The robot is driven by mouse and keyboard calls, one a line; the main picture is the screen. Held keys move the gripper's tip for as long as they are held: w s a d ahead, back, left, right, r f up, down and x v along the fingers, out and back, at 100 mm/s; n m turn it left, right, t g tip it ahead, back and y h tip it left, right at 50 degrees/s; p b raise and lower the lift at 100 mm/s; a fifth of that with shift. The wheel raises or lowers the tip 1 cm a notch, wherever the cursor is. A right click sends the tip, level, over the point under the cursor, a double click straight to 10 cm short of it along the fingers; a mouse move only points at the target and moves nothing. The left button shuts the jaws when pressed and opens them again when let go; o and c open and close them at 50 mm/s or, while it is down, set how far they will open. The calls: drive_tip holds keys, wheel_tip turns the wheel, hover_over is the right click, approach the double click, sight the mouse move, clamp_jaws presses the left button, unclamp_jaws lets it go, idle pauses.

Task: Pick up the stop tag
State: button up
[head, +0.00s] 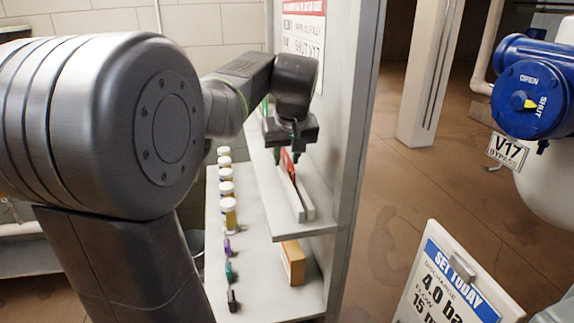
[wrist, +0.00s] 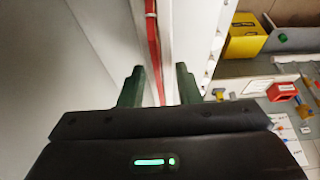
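The red stop tag (head: 288,161) stands on edge in a white slotted holder (head: 301,203) on the upper shelf in the head view. In the wrist view the tag (wrist: 153,45) is a thin red strip seen edge-on, running down between the two green fingers. My gripper (head: 291,149) is right above the holder, pointing down at the tag. In the wrist view my gripper (wrist: 160,85) is open, with a gap on both sides of the red strip. The tag's face and any print on it cannot be read.
A tall grey panel (head: 347,150) stands close to the right of my gripper. Several white-capped bottles (head: 229,215) line the lower shelf, with an orange box (head: 293,262). A blue valve (head: 535,90) and a "SET TODAY" board (head: 450,285) are at the right.

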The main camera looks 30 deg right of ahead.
drive_tip(key=shift+d, duration=0.1)
drive_tip(key=c, duration=0.6)
clamp_jaws()
drive_tip(key=shift+r, duration=0.1)
